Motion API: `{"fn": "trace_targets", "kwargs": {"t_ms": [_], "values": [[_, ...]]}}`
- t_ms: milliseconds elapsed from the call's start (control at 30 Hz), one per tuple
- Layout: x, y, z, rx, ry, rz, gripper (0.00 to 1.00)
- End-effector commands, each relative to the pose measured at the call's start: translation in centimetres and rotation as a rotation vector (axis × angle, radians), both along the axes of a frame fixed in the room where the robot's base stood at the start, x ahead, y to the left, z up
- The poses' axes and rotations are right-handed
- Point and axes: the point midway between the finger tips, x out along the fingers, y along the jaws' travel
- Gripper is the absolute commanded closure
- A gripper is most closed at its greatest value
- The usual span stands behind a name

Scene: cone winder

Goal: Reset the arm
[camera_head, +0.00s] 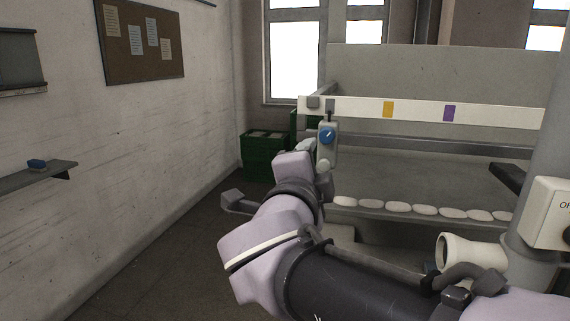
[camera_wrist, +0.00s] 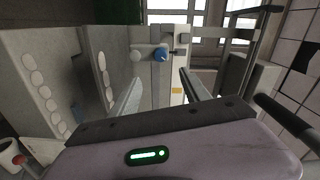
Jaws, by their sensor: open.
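My gripper (camera_wrist: 160,88) is open in the wrist view. Its two grey fingers stand apart with nothing between them. Beyond the fingertips are a blue knob (camera_wrist: 161,54) and a pale rail with a yellow patch. In the head view my arm reaches from the lower right to the machine's left end. There the blue knob (camera_head: 327,136) sits on a small grey unit, close to the end of my arm. My fingers cannot be made out clearly in that view.
The winder's rail (camera_head: 420,108) carries yellow and purple patches. Several white rounded pieces (camera_head: 398,207) line a ledge below it. A white cone-shaped piece (camera_head: 470,251) is at lower right. Green crates (camera_head: 264,158) stand at the back. The floor along the left wall is clear.

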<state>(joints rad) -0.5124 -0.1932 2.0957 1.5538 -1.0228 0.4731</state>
Motion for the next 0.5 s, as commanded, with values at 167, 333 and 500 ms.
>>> {"fn": "trace_targets", "kwargs": {"t_ms": [167, 333, 500], "values": [[-0.5, 0.8, -1.3, -0.062, 0.021, 0.155, 0.45], [-7.4, 3.3, -12.4, -0.365, 0.306, 0.599, 0.45], [-17.4, 0.8, -24.9, -0.554, 0.719, 0.817, 0.45]]}}
